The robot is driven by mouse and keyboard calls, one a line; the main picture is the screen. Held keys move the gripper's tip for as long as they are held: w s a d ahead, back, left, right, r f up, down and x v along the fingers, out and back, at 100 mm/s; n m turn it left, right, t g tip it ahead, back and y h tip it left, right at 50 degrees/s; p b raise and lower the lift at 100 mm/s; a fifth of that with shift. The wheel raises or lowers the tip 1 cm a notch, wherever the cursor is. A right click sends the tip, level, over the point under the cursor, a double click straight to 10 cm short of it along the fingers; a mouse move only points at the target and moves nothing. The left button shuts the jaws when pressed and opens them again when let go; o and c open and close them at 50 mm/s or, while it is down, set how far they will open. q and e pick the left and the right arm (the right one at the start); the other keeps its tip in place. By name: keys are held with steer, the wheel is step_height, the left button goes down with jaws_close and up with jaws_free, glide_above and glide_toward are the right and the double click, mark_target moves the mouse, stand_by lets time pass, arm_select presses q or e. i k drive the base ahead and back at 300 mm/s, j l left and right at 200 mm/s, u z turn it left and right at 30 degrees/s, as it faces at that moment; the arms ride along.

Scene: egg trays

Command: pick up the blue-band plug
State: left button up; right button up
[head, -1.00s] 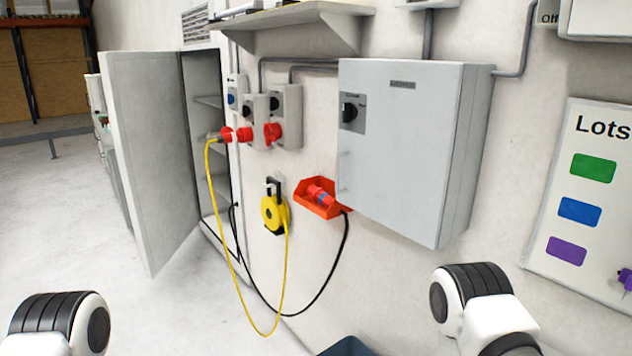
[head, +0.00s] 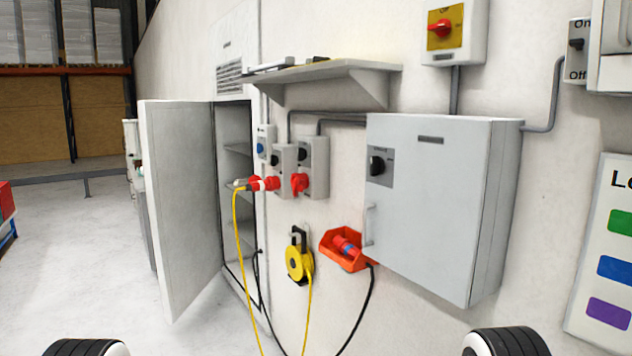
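The blue-band plug (head: 346,246) is red with a blue ring and lies in an open red-orange bin (head: 355,262) on the wall, left of the grey cabinet's lower part. A black cable hangs down from the bin. Another red plug with a pale band (head: 262,184) sits at a grey wall socket, with a yellow cable hanging from it. Black and white parts of my two arms show at the bottom left and bottom right edges. Neither gripper's fingers are in view.
A grey control cabinet (head: 440,210) juts from the wall right of the bin. A yellow cable reel (head: 299,262) hangs left of it. A tall cabinet door (head: 185,210) stands open at left. A shelf (head: 325,75) juts out above. Floor at lower left is clear.

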mark_target(345, 246)
steer(key=i+j+z, duration=0.15)
steer(key=i+j, duration=0.25)
steer(key=i+j+z, duration=0.15)
steer(key=i+j, duration=0.3)
steer(key=i+j+z, duration=0.15)
steer(key=i+j, duration=0.25)
steer(key=j, duration=0.15)
steer(key=i+j+z, duration=0.2)
steer(key=i+j, duration=0.2)
steer(key=j, duration=0.15)
